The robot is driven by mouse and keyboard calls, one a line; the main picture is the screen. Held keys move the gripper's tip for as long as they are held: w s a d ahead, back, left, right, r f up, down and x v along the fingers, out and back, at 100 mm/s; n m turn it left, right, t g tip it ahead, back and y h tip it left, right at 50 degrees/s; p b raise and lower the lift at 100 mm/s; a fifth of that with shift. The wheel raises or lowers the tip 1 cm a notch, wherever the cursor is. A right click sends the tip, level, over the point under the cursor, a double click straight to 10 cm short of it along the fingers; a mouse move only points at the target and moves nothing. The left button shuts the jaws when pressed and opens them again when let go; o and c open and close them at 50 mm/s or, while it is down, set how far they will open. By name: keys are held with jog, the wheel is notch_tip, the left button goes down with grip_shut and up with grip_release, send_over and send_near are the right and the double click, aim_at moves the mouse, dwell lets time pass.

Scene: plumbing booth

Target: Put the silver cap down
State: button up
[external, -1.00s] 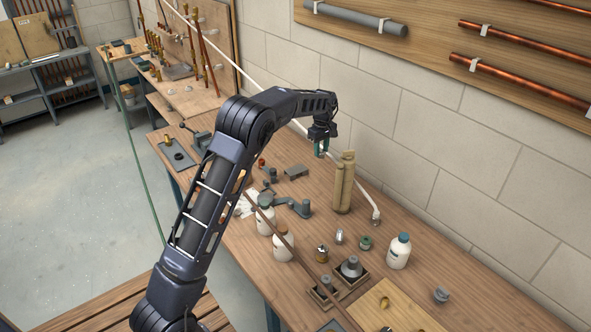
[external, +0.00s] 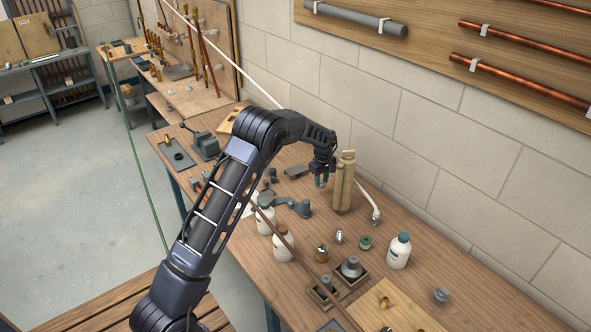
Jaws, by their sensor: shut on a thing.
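My gripper (external: 321,182) points down low over the workbench (external: 470,265), just left of a pair of tan upright cylinders (external: 344,185). The cap is too small and too hidden by the fingers to make out clearly. I cannot tell whether it touches the bench top.
A grey jointed fitting (external: 290,206) lies just below-left of my gripper. White bottles (external: 283,248) stand in front, another white bottle (external: 398,252) to the right. Small metal fittings (external: 339,236) stand between them. A white hose (external: 368,202) runs behind the cylinders.

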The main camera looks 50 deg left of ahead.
aim_at(321, 183)
jog(key=shift+f, duration=2.2)
jog(key=shift+f, duration=0.15)
jog(key=o, duration=1)
